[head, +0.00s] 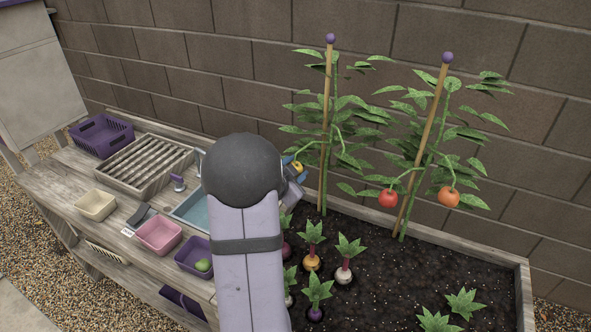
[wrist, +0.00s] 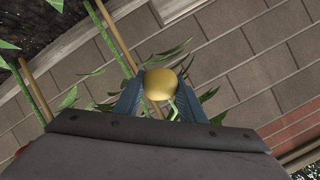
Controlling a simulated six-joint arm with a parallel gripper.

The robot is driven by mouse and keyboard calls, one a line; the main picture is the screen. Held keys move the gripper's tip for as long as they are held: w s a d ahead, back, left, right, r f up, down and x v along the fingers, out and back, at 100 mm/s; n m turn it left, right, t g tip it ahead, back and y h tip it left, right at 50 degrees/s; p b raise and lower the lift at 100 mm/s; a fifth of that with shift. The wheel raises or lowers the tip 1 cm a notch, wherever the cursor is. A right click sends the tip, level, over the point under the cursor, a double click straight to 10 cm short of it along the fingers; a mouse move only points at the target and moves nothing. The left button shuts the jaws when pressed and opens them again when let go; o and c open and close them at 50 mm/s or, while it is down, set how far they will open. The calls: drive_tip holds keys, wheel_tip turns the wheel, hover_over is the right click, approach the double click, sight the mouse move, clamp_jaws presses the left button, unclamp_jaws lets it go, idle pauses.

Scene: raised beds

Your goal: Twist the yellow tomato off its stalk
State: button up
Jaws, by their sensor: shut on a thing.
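The yellow tomato (wrist: 161,83) sits between the two blue fingers of my gripper (wrist: 158,97) in the wrist view, and the fingers are shut on it. A green stalk shows just behind the tomato in that view. In the head view, only a small part of the yellow tomato (head: 296,166) shows beside my gripper (head: 299,172), at the left side of the left tomato plant (head: 338,125). My arm hides most of the gripper there. I cannot tell whether the tomato is still joined to its stalk.
The right plant bears a red tomato (head: 388,198) and an orange tomato (head: 449,197). Wooden stakes with purple caps hold both plants. Root vegetables grow in the soil (head: 395,275) below. Left, a bench holds a purple basket (head: 122,140), a cream bin (head: 96,206) and a pink bin (head: 158,237).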

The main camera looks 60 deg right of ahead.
drive_tip(key=shift+s+f+m+b, duration=0.1)
drive_tip(key=shift+m+b, duration=2.2)
drive_tip(key=shift+m, duration=0.1)
idle(1.1)
drive_tip(key=shift+a, duration=0.1)
drive_tip(key=shift+a+r+p, duration=0.45)
drive_tip(key=shift+a+r, duration=0.05)
drive_tip(key=shift+a, duration=0.1)
drive_tip(key=shift+r+p+v, duration=0.1)
drive_tip(key=shift+p+v, duration=0.55)
drive_tip(key=shift+v, duration=0.8)
drive_tip(key=shift+r+p+v, duration=0.15)
drive_tip(key=shift+p+v, duration=0.5)
drive_tip(key=shift+v, duration=0.8)
drive_tip(key=shift+d, duration=0.1)
